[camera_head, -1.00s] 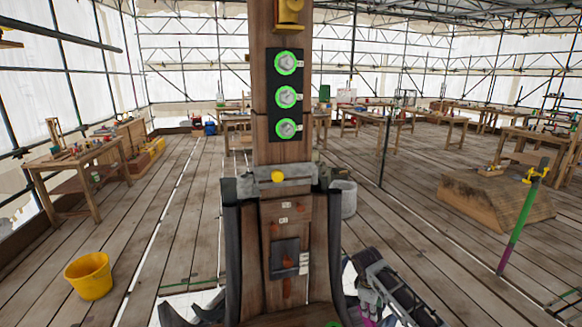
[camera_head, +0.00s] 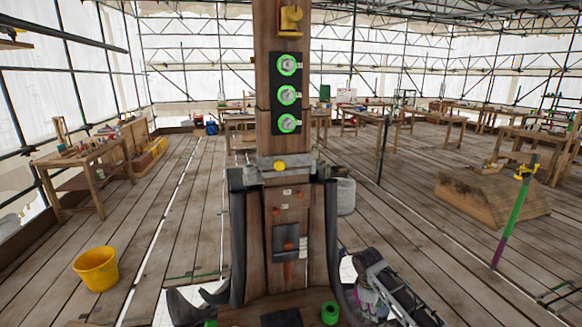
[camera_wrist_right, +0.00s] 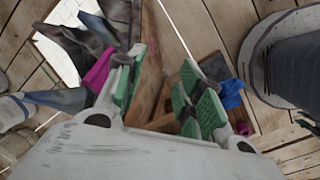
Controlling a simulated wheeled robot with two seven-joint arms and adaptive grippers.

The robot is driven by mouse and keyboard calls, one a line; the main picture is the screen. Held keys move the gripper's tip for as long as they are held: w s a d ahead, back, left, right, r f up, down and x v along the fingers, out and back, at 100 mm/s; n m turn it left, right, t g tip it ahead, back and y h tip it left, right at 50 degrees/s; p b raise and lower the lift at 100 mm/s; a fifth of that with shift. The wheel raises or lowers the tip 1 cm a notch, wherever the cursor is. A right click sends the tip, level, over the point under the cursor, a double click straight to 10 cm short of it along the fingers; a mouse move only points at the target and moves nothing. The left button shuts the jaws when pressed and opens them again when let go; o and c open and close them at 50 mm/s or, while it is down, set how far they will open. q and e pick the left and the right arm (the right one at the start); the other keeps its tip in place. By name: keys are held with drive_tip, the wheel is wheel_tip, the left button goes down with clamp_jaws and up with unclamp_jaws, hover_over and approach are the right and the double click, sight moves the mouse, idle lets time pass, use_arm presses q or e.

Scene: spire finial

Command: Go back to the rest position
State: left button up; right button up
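A tall wooden post (camera_head: 268,146) stands upright in front of me, with a black plate carrying several green-ringed bolts (camera_head: 288,95) and a grey metal collar with a yellow knob (camera_head: 279,165). Dark curved sheets flank its lower part. My right gripper (camera_head: 364,296) is low, right of the post's base, with no contact visible. In the right wrist view its two green-padded fingers (camera_wrist_right: 166,88) are spread apart, and I see nothing held between them. Wood and dark sheet show beyond the fingers. My left gripper is not in view.
A yellow bucket (camera_head: 96,269) stands on the plank floor at left. A workbench (camera_head: 84,165) is behind it. At right are a wooden block (camera_head: 488,198) and a green and purple pole (camera_head: 515,215). A grey bucket (camera_head: 346,196) stands behind the post. Open floor lies on both sides.

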drive_tip(key=s+f+m+y, duration=0.1)
drive_tip(key=s+f+m, duration=0.1)
drive_tip(key=s+f, duration=0.75)
drive_tip(key=s+f+m, duration=0.1)
drive_tip(key=s+f, duration=0.4)
drive_tip(key=f, duration=0.9)
drive_tip(key=s+f+m+y, duration=0.1)
drive_tip(key=s+f+m, duration=0.1)
drive_tip(key=s+f, duration=0.7)
drive_tip(key=s+f+m, duration=0.1)
drive_tip(key=s+f, duration=0.4)
drive_tip(key=s, duration=0.6)
drive_tip(key=s+a+f+m, duration=0.1)
drive_tip(key=s+f, duration=0.5)
drive_tip(key=s, duration=0.6)
drive_tip(key=s+f+m, duration=0.1)
drive_tip(key=s+f, duration=0.4)
drive_tip(key=s, duration=0.6)
drive_tip(key=shift+s+a+f+y, duration=0.2)
drive_tip(key=shift+s+f+y, duration=0.05)
drive_tip(key=shift+y, duration=0.05)
